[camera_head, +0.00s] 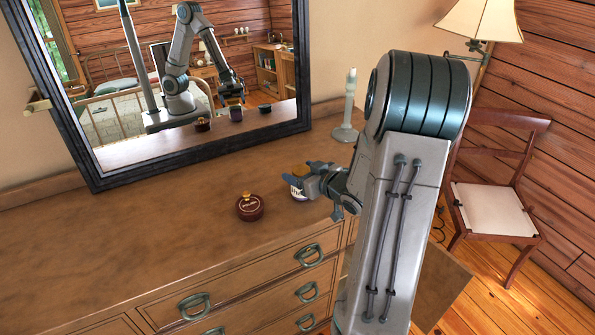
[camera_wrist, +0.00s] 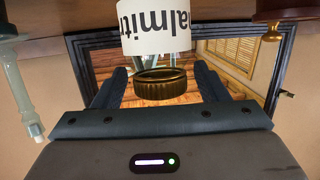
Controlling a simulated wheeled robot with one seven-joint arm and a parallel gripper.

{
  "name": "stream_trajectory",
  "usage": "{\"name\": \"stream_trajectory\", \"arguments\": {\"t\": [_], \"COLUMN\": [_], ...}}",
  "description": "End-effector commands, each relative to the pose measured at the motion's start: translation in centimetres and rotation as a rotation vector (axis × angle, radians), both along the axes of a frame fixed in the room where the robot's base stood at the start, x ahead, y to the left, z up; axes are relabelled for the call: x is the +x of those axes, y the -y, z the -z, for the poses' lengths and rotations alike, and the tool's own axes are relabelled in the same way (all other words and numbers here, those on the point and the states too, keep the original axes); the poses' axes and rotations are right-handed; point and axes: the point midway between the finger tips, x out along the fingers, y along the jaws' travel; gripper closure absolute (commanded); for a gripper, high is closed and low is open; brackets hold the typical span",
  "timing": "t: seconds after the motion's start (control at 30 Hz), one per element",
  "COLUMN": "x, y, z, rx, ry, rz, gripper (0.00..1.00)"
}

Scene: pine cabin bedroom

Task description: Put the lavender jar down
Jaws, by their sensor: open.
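The lavender jar (camera_head: 297,192) stands on the wooden dresser top, with a brassy lid and a white label. My gripper (camera_head: 308,183) is around its upper part and hides much of it. In the wrist view, which is upside down, the jar's label (camera_wrist: 157,38) and ribbed lid (camera_wrist: 163,86) show between the two fingers. My gripper (camera_wrist: 163,76) is open, with a gap on each side of the lid. The jar's base is out of the wrist view. The mirror shows its purple body (camera_head: 236,114).
A dark red lidded pot (camera_head: 249,208) stands left of the jar on the dresser (camera_head: 130,255). A pale candlestick (camera_head: 346,112) stands behind, near the wall. A framed mirror (camera_head: 190,155) leans at the back. The dresser's left side is clear. A chair (camera_head: 497,208) stands right.

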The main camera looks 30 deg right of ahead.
Motion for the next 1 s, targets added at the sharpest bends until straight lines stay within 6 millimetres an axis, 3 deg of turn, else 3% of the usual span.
{"name": "stream_trajectory", "arguments": {"t": [0.3, 0.5, 0.73, 1.0], "x": [-6.4, -8.8, -8.4, -7.5], "y": [1.6, 2.1, 2.2, 1.7], "z": [-2.0, -2.8, -3.4, -5.7], "rx": [-0.001, 0.000, -0.081, -0.285], "ry": [0.000, 0.000, -0.045, -0.235], "rz": [0.005, 0.003, 0.053, 0.278], "gripper": [0.33, 0.33, 0.33, 0.33]}}
